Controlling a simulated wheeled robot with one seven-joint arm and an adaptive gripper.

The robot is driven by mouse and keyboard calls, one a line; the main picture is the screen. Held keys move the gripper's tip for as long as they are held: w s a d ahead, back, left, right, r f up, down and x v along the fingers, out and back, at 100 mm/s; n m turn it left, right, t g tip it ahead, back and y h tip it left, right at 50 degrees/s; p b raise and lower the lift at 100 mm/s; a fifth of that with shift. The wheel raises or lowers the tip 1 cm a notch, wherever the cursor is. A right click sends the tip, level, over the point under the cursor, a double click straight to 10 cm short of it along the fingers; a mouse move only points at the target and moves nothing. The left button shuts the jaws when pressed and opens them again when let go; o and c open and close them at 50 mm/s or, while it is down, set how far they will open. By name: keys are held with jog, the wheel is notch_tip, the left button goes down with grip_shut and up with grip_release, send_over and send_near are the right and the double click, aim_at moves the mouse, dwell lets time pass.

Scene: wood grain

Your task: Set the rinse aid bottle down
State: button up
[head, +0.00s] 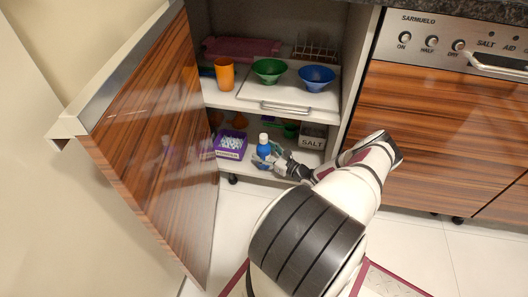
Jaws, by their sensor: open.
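The rinse aid bottle (263,149) is blue with a white cap. It stands upright on the lower shelf (243,175) of the open cabinet, near its front edge. My gripper (262,162) is open at the bottle, reaching in from the right at its lower half. Whether the fingers touch the bottle is too small to tell. Part of the bottle's lower body is hidden by the gripper.
A purple box (231,148) stands left of the bottle, and a box marked SALT (312,137) stands to the right. Above are an orange cup (224,74), a green bowl (269,71) and a blue bowl (316,78). The open wooden door (150,140) bounds the left side.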

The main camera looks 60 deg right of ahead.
jog(key=shift+s+r, duration=0.15)
jog(key=shift+s, duration=0.05)
jog(key=s+p, duration=0.1)
jog(key=s, duration=0.3)
jog(key=s+p, duration=0.1)
jog(key=s, duration=0.2)
jog(key=s+a+p, duration=0.1)
jog(key=s, duration=0.3)
jog(key=shift+s, duration=0.3)
